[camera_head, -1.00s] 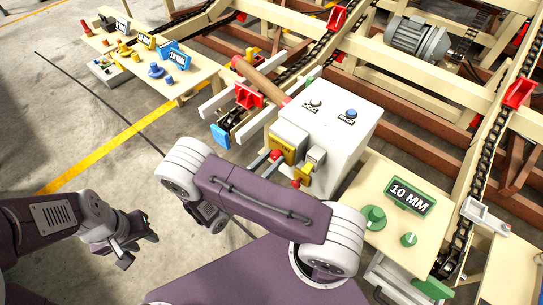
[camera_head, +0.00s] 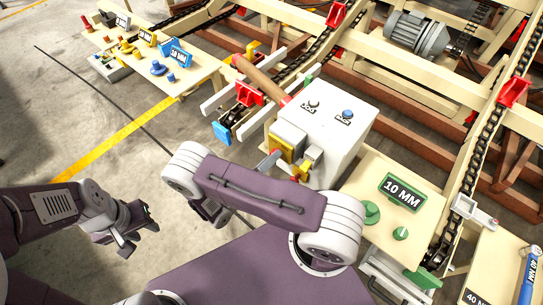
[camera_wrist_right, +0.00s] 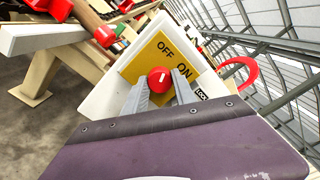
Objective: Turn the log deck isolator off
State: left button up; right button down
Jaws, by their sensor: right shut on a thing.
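The isolator is a yellow plate (camera_wrist_right: 147,58) marked OFF and ON, with a round red knob (camera_wrist_right: 160,80) bearing a white mark. It is on the side of the white control box (camera_head: 330,122). In the right wrist view, the fingers of my right gripper (camera_wrist_right: 161,88) are on either side of the red knob and shut on it. The white mark runs roughly up and down in that view. In the head view my right arm partly hides this gripper and the knob. My left gripper (camera_head: 142,232) is empty, fingers apart, above the floor at left.
The white box has two labelled controls on top, one a blue button (camera_head: 348,114). A log (camera_head: 262,81) lies on the chain deck behind. A red loop (camera_wrist_right: 240,72) is right of the plate.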

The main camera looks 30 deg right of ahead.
jog(key=shift+n+p, duration=0.3)
jog(key=shift+n, duration=1.6)
jog(key=c, duration=1)
grip_release()
jog(key=shift+a, duration=0.1)
jog(key=b+v, duration=0.1)
jog(key=v, duration=0.8)
